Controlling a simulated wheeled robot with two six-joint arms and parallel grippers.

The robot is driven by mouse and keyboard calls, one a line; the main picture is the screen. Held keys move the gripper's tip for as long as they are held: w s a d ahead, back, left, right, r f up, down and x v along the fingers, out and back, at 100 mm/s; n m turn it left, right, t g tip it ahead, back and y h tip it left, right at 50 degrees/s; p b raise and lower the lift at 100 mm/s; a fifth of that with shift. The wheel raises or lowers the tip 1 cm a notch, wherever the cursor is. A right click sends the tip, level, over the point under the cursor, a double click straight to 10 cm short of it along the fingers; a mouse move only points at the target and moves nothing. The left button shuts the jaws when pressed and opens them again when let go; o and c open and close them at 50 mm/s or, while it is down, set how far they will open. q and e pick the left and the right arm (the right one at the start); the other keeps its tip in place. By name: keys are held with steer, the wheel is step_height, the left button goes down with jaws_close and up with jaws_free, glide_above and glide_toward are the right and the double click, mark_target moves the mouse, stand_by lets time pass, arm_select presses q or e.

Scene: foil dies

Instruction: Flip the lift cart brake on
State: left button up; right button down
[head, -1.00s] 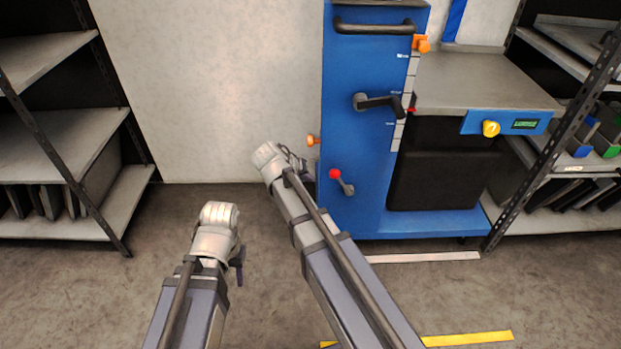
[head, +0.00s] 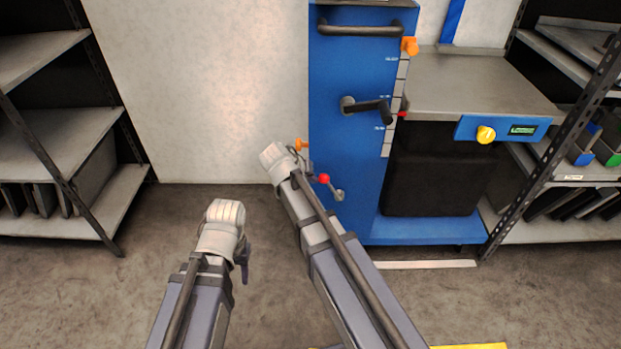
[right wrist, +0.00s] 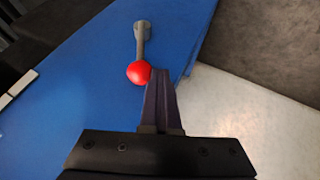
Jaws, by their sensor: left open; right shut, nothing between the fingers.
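The blue lift cart (head: 350,150) stands ahead, right of centre in the head view. Its brake lever, a grey arm with a red ball knob (head: 324,179), is low on the blue front panel. In the right wrist view the red knob (right wrist: 139,72) is beside the fingertips of my right gripper (right wrist: 160,75); whether they touch I cannot tell. The grey arm (right wrist: 142,38) runs from the knob to its pivot. My right gripper is shut and empty, partly hidden by its wrist in the head view. My left gripper (head: 243,262) is open and empty, low over the floor, away from the cart.
The cart also has a black crank handle (head: 368,108), orange knobs (head: 409,46), a yellow knob (head: 486,135) and a grey platform (head: 470,85). Shelving racks stand at the left (head: 60,150) and right (head: 570,170). The floor between left rack and cart is open.

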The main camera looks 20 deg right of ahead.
mark_target(328, 176)
steer(key=d+r+y+p, duration=0.1)
steer(key=s+d+r+y+p, duration=0.1)
steer(key=d, duration=0.1)
steer(key=d+m+y+p, duration=0.1)
steer(key=p, duration=0.1)
steer(key=shift+s+d+r+t, duration=0.15)
steer(key=shift+s+r+t, duration=0.1)
steer(key=shift+r+t, duration=0.15)
steer(key=shift+s+d+f+m+t+y+b, duration=0.1)
steer(key=shift+s+d+m+t+y+b, duration=0.25)
steer(key=shift+d+y, duration=0.85)
steer(key=shift+s+d+f+m+t+y+b, duration=0.1)
steer(key=shift+s+d+y, duration=0.35)
steer(key=shift+d, duration=1.5)
steer(key=shift+s+d+f+m+t+y+b, duration=0.1)
steer(key=shift+s+d+m+t+y+b, duration=0.35)
steer(key=shift+d, duration=1.15)
